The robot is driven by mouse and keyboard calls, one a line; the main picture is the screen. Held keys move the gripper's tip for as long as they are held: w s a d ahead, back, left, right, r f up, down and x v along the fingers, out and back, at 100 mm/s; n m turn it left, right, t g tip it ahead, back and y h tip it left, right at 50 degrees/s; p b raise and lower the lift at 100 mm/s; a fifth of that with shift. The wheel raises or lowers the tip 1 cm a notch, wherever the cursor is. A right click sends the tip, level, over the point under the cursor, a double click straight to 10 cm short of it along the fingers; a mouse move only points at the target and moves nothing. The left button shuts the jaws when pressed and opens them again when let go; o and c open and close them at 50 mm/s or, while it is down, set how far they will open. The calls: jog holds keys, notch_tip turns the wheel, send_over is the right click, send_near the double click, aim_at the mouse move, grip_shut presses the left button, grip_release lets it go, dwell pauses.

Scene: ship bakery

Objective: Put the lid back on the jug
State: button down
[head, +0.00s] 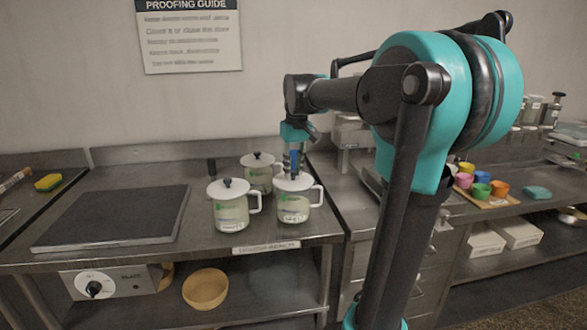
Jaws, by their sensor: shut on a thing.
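Three white-lidded jugs stand close together at the front right of the steel counter. The front right jug (292,208) has a green and white label and a handle on its right. My gripper (294,172) points down over this jug and is shut on its white lid (283,184), at the knob, which the fingers hide. The lid is level and at the jug's mouth; I cannot tell whether it rests on the rim or is held just above it. The front left jug (231,213) and the back jug (256,178) have lids with dark knobs.
A dark flat plate (115,217) lies left of the jugs. A yellow sponge (48,182) is at far left. Colored cups (482,190) stand on the right counter. A bowl (205,289) sits on the lower shelf.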

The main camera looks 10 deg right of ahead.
jog(key=c, duration=1.2)
grip_release()
jog(key=o, duration=0.4)
jog(key=shift+o, duration=0.2)
jog(key=shift+r, duration=0.1)
jog(key=shift+r, duration=3.4)
